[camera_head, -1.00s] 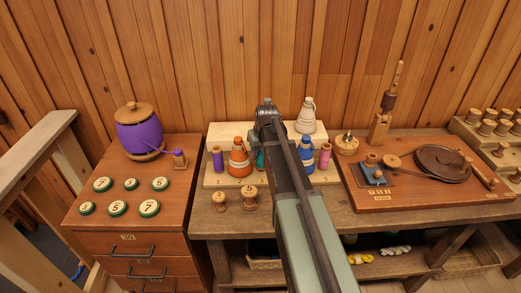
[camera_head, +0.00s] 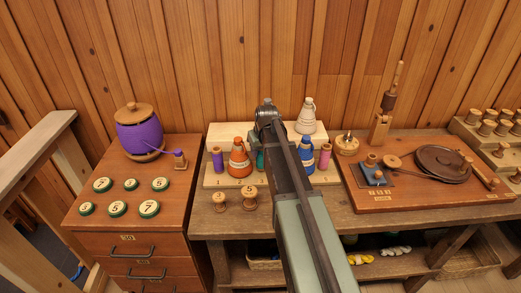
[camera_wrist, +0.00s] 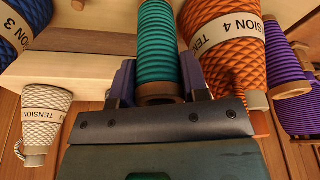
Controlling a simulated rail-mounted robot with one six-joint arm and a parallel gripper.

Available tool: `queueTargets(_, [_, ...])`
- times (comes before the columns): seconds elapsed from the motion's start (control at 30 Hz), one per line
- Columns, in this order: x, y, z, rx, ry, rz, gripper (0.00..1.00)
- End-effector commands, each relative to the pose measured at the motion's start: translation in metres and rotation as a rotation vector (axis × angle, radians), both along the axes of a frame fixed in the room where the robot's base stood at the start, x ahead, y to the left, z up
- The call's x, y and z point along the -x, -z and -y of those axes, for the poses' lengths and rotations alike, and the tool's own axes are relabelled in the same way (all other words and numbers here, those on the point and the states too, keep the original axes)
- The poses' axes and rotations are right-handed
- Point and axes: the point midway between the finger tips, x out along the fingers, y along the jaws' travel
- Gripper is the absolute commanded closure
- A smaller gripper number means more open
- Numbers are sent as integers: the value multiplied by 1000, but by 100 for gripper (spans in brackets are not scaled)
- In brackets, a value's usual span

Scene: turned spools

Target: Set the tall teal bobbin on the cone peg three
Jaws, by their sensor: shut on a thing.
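The tall teal bobbin (camera_wrist: 158,45) shows ribbed thread and a brown end in the wrist view. My gripper (camera_wrist: 157,85) is shut on it, one finger on each side. In the head view only part of the teal bobbin (camera_head: 260,160) shows beside my arm, above the number 3 on the front board (camera_head: 209,183). I cannot tell whether it rests on a peg or is lifted. A brown peg-like end (camera_wrist: 78,4) shows beside it in the wrist view. My arm hides the board's middle in the head view.
Close by stand an orange cone (camera_head: 239,160), a purple bobbin (camera_head: 217,158), a blue cone (camera_head: 306,156) and a pink bobbin (camera_head: 325,156). A pale cone (camera_head: 306,118) stands on the raised back board (camera_head: 222,131). Two wooden spools (camera_head: 249,198) stand in front.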

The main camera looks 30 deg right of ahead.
Motion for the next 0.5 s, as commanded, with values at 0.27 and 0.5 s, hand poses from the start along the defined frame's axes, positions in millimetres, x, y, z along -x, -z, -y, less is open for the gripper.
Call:
queueTargets(0.27, [0,7,0,0,0,0,82])
queueTargets(0.5, [0,12,0,0,0,0,82])
